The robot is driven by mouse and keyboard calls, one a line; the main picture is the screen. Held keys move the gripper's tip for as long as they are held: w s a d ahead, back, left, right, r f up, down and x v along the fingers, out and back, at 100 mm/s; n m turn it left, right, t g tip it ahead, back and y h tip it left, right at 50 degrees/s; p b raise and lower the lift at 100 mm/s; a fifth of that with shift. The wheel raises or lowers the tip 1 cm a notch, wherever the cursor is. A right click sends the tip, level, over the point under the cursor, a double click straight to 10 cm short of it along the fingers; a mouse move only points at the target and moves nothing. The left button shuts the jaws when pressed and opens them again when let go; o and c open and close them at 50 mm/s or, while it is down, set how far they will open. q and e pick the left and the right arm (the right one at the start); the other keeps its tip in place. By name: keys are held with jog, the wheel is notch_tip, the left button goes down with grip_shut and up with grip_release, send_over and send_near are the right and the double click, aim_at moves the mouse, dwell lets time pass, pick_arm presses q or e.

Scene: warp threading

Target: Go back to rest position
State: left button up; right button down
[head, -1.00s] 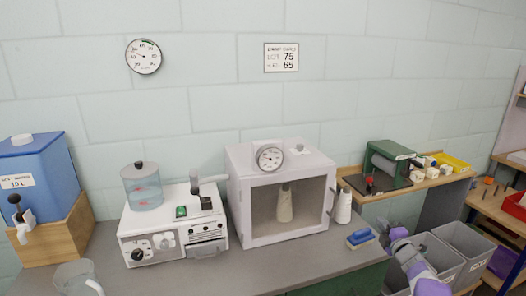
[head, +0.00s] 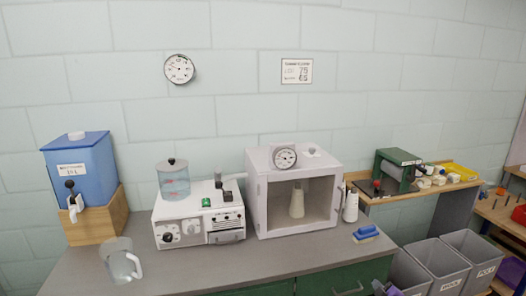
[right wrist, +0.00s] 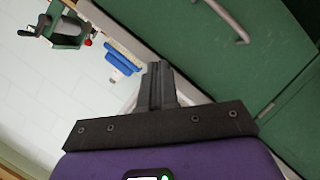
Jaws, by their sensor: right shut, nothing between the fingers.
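My right gripper (right wrist: 158,85) shows in the right wrist view with its dark fingers pressed together and nothing between them. It is beside the green cabinet (right wrist: 205,60) at the counter's front, apart from everything. In the head view only a small part of my right gripper (head: 385,287) shows at the bottom edge, right of the cabinet. My left gripper is not in either view.
A grey counter (head: 200,270) carries a blue water tank (head: 82,170), a glass jug (head: 120,262), a white machine (head: 185,232), a white cabinet box (head: 262,205) and a blue brush (head: 365,233). Grey bins (head: 437,262) stand at the right.

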jog(key=s+a+f+m+g+y+p, duration=0.15)
jog(key=s+a+f+m+g, duration=0.6)
jog(key=s+a+f, duration=1.1)
jog(key=s+a+m+g+y, duration=0.1)
jog(key=s+a+g, duration=0.1)
jog(key=s+a, duration=0.2)
jog(key=s+a+m+g+y, duration=0.1)
jog(key=s+a, duration=0.3)
jog(key=s, duration=0.7)
jog(key=s+a+m+g+y, duration=0.1)
jog(key=s+a+m+g, duration=0.2)
jog(key=s, duration=0.4)
jog(key=shift+s+a, duration=0.2)
jog(key=shift+a, duration=0.3)
